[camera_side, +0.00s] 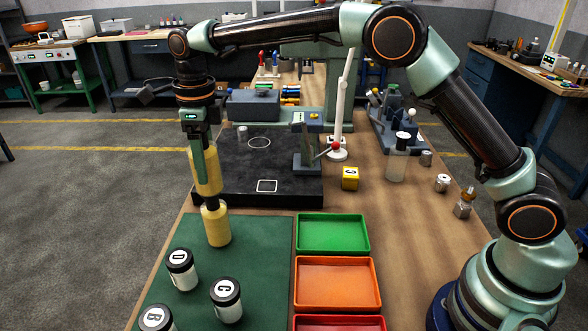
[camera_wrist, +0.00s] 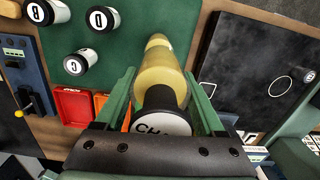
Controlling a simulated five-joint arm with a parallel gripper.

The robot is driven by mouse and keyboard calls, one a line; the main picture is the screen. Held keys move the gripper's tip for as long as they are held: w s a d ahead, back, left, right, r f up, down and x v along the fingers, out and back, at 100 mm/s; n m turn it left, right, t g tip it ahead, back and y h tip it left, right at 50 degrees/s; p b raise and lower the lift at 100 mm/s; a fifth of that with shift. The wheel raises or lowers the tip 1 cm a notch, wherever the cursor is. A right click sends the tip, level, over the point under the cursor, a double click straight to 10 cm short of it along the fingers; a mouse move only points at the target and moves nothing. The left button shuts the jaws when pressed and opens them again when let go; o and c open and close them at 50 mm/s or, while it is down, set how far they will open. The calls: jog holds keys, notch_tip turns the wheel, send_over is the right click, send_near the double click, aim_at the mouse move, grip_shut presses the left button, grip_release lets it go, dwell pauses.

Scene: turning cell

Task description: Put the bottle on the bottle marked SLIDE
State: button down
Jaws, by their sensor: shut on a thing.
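My gripper (camera_side: 205,150) is shut on a yellow bottle (camera_side: 207,178), held above the far edge of the green mat. In the wrist view this held bottle (camera_wrist: 165,82) shows a dark cap with a white top, whose lettering starts "CHA" and is partly hidden. A second yellow bottle (camera_side: 216,226) stands on the mat directly below the held one. The second bottle (camera_wrist: 158,42) shows just past the held one's bottom in the wrist view. Its label cannot be read. I cannot tell whether the two bottles touch or a small gap remains.
White jars with black lids marked D (camera_side: 182,270), C (camera_side: 226,299) and B (camera_side: 157,318) stand on the green mat (camera_side: 262,240). Green (camera_side: 333,249), orange (camera_side: 376,285) and red trays lie to the right. A dark slab (camera_side: 285,185) lies behind, with a grey fixture.

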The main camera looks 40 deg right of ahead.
jog(key=shift+f, duration=0.15)
grip_release()
